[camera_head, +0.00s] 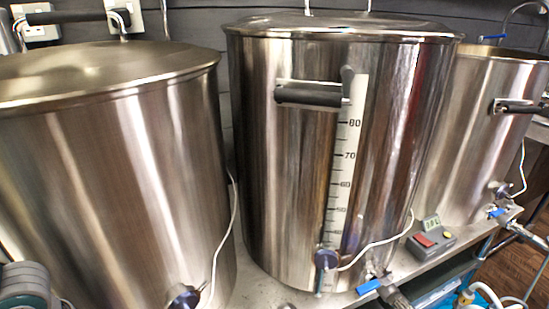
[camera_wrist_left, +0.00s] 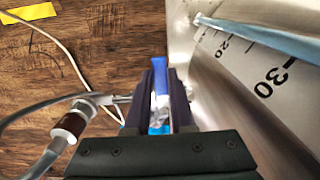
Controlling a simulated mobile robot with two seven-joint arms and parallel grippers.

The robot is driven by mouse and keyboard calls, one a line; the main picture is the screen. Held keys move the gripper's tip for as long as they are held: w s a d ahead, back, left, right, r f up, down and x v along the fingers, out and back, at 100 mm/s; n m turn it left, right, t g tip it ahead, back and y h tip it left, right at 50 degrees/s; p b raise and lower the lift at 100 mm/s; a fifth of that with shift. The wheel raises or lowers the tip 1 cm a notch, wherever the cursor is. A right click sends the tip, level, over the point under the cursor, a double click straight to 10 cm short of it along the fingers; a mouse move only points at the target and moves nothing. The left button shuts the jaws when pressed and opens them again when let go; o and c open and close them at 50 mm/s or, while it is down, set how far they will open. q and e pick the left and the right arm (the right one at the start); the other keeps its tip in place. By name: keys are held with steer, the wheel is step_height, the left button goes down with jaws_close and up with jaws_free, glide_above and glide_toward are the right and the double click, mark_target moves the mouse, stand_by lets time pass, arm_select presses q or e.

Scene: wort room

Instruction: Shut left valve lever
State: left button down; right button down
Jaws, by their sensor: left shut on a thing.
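In the left wrist view my left gripper (camera_wrist_left: 166,66) is shut on a blue valve lever (camera_wrist_left: 159,88), which stands between its two dark fingers. The lever is beside the steel wall of a kettle (camera_wrist_left: 225,95) with a printed scale. The valve body is mostly hidden by the fingers. In the head view the left kettle (camera_head: 110,170) fills the left side, and its valve is out of the picture. The middle kettle has a blue lever (camera_head: 368,287) and the right kettle has another blue lever (camera_head: 496,212). My right gripper is in neither view.
In the head view a small controller (camera_head: 430,240) with a red switch sits on the steel bench between the middle kettle (camera_head: 290,170) and right kettle (camera_head: 470,140). In the wrist view a hose with a brown fitting (camera_wrist_left: 70,127) and a pale cable (camera_wrist_left: 68,55) pass over the wooden floor.

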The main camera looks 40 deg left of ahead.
arm_select(q)
steer(key=shift+a, duration=0.15)
steer(key=shift+w+m, duration=0.1)
steer(key=shift+m, duration=0.2)
steer(key=c, duration=0.8)
jaws_free()
steer(key=shift+o, duration=0.2)
step_height(320, 180, up, 10)
steer(key=p, duration=0.5)
